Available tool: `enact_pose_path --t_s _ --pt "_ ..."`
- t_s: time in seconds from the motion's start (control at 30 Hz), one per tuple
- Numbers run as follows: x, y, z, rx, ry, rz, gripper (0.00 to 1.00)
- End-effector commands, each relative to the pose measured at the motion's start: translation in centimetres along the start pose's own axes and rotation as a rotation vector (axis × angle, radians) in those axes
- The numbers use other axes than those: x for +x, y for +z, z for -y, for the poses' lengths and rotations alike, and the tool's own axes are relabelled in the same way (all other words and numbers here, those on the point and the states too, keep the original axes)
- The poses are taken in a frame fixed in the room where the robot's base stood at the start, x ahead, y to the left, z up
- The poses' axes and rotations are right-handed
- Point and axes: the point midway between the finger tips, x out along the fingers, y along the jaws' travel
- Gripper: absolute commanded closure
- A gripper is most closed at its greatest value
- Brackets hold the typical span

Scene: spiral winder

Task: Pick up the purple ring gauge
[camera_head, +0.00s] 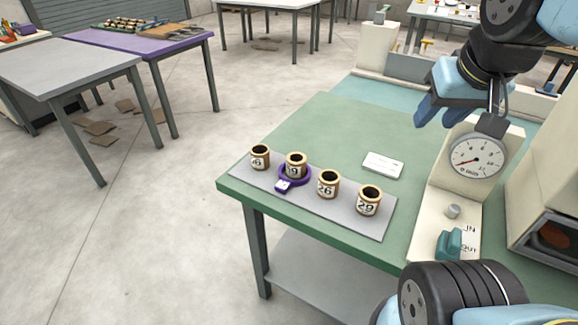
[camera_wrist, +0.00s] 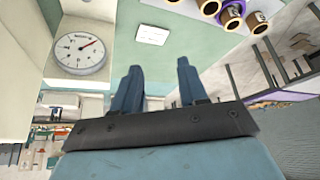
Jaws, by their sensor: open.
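The purple ring gauge (camera_head: 283,186) lies on the grey mat (camera_head: 330,208) at the left of the green table. Its ring is around the foot of the second cup-like part from the left (camera_head: 296,165), and its tab with a white label points toward the front edge. A little purple also shows at the top edge of the wrist view (camera_wrist: 209,2). My gripper (camera_head: 428,105) is above the green table, to the right of the ring gauge and well apart from it. In the wrist view its two blue fingers (camera_wrist: 160,88) are spread with nothing between them.
More numbered parts stand on the mat: one at the left (camera_head: 260,157) and two at the right (camera_head: 328,184) (camera_head: 369,200). A white card (camera_head: 383,165) lies behind them. A dial gauge stand (camera_head: 478,157) rises at the right.

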Motion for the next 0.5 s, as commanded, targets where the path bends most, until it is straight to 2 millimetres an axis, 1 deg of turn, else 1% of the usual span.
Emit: enact_pose_path --t_s 0.03,0.17,0.27,0.33,0.43,0.5 --pt "0.0 0.0 0.0 0.000 0.000 0.000 0.56" --pt "0.1 -0.3 0.2 -0.012 -0.002 0.006 0.44" --pt "0.7 -1.1 0.8 -0.049 -0.007 0.027 0.44" --pt "1.4 -1.9 0.8 -0.097 -0.016 0.050 0.44" --pt "2.7 -3.4 2.2 -0.180 -0.029 0.092 0.44" --pt "3.8 -4.4 3.6 -0.245 -0.040 0.122 0.44"
